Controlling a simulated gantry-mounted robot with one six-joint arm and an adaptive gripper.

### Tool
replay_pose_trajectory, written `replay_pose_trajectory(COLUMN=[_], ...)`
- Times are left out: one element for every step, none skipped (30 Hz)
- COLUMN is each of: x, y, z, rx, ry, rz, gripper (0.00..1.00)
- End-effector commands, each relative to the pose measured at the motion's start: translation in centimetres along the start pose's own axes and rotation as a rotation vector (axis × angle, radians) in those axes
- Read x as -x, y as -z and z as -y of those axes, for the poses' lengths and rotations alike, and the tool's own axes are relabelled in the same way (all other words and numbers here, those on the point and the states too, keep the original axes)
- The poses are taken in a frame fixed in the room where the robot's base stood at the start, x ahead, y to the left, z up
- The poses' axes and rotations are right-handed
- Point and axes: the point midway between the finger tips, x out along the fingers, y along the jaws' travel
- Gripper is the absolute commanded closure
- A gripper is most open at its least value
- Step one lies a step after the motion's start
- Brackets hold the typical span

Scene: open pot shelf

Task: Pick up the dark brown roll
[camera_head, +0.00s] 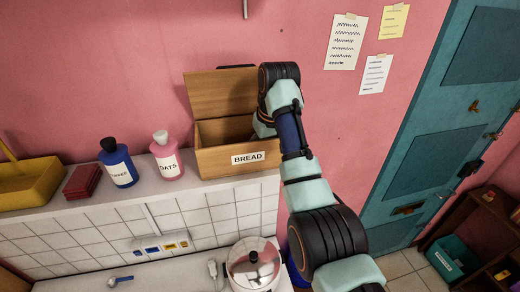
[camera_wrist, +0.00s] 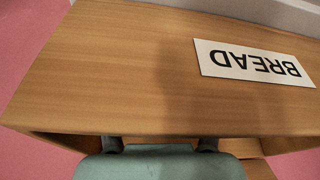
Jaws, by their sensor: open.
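The dark brown roll does not show in either view. The wooden bread box (camera_head: 238,160) stands on the tiled ledge with its lid (camera_head: 222,93) raised and a BREAD label (camera_head: 248,158) on its front. My gripper (camera_wrist: 160,143) is at the bottom of the wrist view, its two dark fingers apart at the box's top edge. In the head view it is at the box's right end, mostly hidden by my arm. The wrist view shows the box front (camera_wrist: 130,70) with its label upside down. The inside of the box is mostly hidden.
A pink OATS bottle (camera_head: 167,160) stands just left of the box, beside a blue bottle (camera_head: 119,166). Dark red books (camera_head: 82,182) and a yellow container (camera_head: 25,184) lie farther left. A lidded pot (camera_head: 254,265) stands below the ledge. The pink wall is close behind the box.

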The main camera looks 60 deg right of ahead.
Motion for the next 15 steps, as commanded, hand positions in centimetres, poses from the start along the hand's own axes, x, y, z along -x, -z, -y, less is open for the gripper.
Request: replay_pose_trajectory(x=[-0.09,-0.1,-0.09,-0.09,-0.09,-0.09,-0.09,-0.09,-0.09,-0.09,-0.09,-0.09,-0.09,-0.09,-0.07], y=[-0.01,-0.01,0.0,0.0,0.0,0.0,0.0,0.0,0.0,0.01,0.01,0.01,0.01,0.01,0.02], z=[-0.05,-0.06,-0.05,-0.05,-0.04,-0.04,-0.04,-0.03,-0.03,-0.03,-0.03,-0.03,-0.03,-0.03,-0.02], rx=[-0.001,-0.001,0.0,0.0,0.0,0.0,0.0,0.0,0.0,0.0,0.0,0.0,0.0,0.0,0.0], ry=[-0.001,-0.001,-0.001,-0.001,-0.001,-0.001,-0.001,-0.001,0.0,0.0,-0.001,-0.001,-0.001,-0.001,-0.001], rz=[-0.001,-0.001,-0.002,-0.001,-0.001,-0.001,-0.001,-0.001,-0.001,-0.001,-0.001,-0.001,-0.001,-0.001,-0.001], gripper=[0.31,0.31,0.31,0.31,0.31,0.31,0.36,0.41,0.47,0.52,0.57,0.64,0.69,0.74,0.78])
